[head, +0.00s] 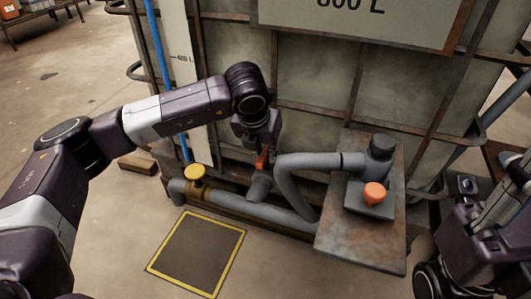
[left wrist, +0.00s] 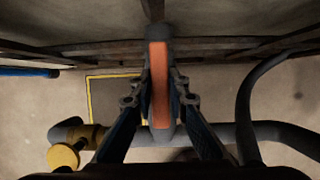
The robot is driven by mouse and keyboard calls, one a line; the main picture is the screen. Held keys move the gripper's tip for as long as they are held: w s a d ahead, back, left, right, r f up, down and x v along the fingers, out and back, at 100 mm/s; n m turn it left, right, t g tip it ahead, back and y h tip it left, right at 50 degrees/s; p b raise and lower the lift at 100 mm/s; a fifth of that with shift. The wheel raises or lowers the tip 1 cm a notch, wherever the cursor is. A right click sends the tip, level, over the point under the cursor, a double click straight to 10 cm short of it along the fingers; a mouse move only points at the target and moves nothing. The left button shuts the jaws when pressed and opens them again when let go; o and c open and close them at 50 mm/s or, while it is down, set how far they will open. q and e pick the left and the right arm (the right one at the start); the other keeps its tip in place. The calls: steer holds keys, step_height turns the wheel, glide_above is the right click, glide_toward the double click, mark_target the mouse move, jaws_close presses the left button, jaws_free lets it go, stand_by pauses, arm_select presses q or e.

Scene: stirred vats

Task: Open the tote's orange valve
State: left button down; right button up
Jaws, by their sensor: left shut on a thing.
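The tote's orange valve handle (head: 263,159) shows at the foot of the tote (head: 330,105), above a grey pipe fitting. In the left wrist view the orange handle (left wrist: 159,85) is a long bar pointing away from the tote wall. My left gripper (left wrist: 159,100) is shut on the handle, one finger on each side. In the head view my left gripper (head: 262,150) comes down onto it from above and hides part of it. My right arm is at the lower right of the head view; its fingers cannot be made out.
A grey pipe with a yellow-capped fitting (head: 195,175) runs along the tote's foot. A pump with an orange button (head: 375,193) stands on a metal plate (head: 375,250) to the right. A yellow-edged floor square (head: 196,252) lies in front, clear.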

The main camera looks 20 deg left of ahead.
stand_by(0.4)
arm_select(q)
steer(key=c, duration=1.8)
jaws_free()
steer(key=shift+c, duration=0.2)
steer(key=v, duration=1.2)
